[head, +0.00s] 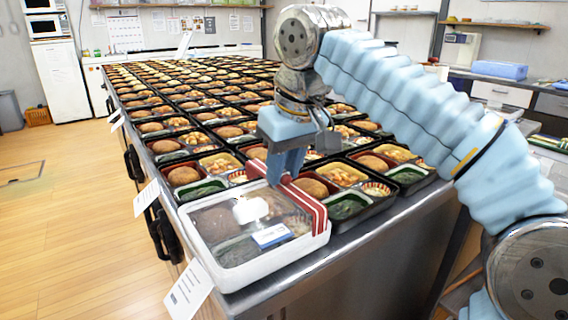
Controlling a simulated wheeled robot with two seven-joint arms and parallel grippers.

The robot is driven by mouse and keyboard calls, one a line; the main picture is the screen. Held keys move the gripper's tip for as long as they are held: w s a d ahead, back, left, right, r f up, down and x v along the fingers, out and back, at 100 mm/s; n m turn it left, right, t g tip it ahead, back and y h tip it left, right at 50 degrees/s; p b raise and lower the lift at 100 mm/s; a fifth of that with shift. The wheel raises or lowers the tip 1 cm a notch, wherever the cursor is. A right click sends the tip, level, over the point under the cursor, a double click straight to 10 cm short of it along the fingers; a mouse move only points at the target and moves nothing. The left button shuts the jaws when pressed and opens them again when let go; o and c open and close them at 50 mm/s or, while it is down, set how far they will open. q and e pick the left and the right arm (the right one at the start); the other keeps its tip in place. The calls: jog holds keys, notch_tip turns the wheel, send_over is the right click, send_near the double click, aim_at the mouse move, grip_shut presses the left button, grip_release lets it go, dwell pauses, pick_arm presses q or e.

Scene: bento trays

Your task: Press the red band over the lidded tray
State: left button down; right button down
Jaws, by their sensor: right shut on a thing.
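The lidded tray (212,266) is a white bento tray with a clear lid and a label, at the near corner of the table. A red band (311,207) with pale stripes lies along its right side and rises at the far edge. My right gripper (286,172) reaches down from above at the tray's far edge. It is shut on the red band there. Its fingers hide part of the band, so I cannot tell how closely the band sits against the lid there. My left gripper is not in view.
Many open black bento trays (212,187) with food fill the table behind the lidded tray. Paper cards (190,291) hang along the table's left edge. The metal table front (385,235) is bare at the right, and the wooden floor (70,235) at left is clear.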

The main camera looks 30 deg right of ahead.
jog(key=shift+f, duration=0.25)
dwell(0.3)
jog(key=shift+f+b, duration=1.05)
jog(key=shift+f, duration=0.35)
jog(key=shift+f, duration=0.1)
jog(key=shift+c, duration=1.4)
grip_release()
